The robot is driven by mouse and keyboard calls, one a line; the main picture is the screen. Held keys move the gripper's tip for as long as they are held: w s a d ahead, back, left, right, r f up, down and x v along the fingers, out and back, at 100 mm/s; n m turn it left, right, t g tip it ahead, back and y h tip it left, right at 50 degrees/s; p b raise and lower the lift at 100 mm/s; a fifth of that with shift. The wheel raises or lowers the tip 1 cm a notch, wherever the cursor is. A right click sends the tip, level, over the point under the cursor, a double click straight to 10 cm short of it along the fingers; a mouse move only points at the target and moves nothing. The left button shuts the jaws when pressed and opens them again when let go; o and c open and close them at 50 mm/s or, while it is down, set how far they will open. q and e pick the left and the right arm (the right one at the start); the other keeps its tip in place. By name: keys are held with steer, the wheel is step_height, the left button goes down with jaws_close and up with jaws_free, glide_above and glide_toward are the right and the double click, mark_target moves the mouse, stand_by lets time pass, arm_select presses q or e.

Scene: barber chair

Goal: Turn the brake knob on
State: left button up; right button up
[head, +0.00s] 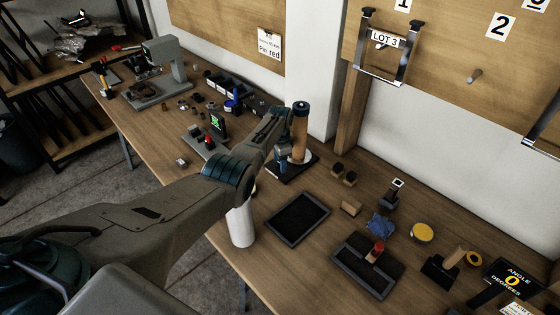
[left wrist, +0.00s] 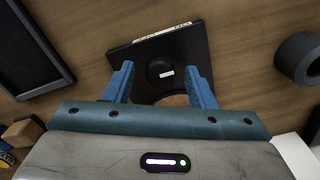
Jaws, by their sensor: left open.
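A dark plate (left wrist: 185,45) with a pale strip along its far edge lies on the bench in the left wrist view. A black round knob (left wrist: 155,70) with a small white mark beside or on it sits on this plate. My left gripper (left wrist: 160,72) is open, with its blue fingers on either side of the knob in the picture. I cannot tell if they touch it. The knob is hidden there. My right gripper is not in view.
An empty black tray (head: 298,218) lies in front of my left gripper. A white cylinder (head: 241,226) stands at the bench's front edge. Another tray (head: 365,268) with a red-topped piece and several small blocks sit to the right. A grey fixture (head: 160,75) stands at the far left.

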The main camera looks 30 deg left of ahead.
arm_select(q)
step_height(320, 180, up, 11)
steer(key=shift+b, duration=0.4)
steer(key=shift+f, duration=0.15)
stand_by(0.5)
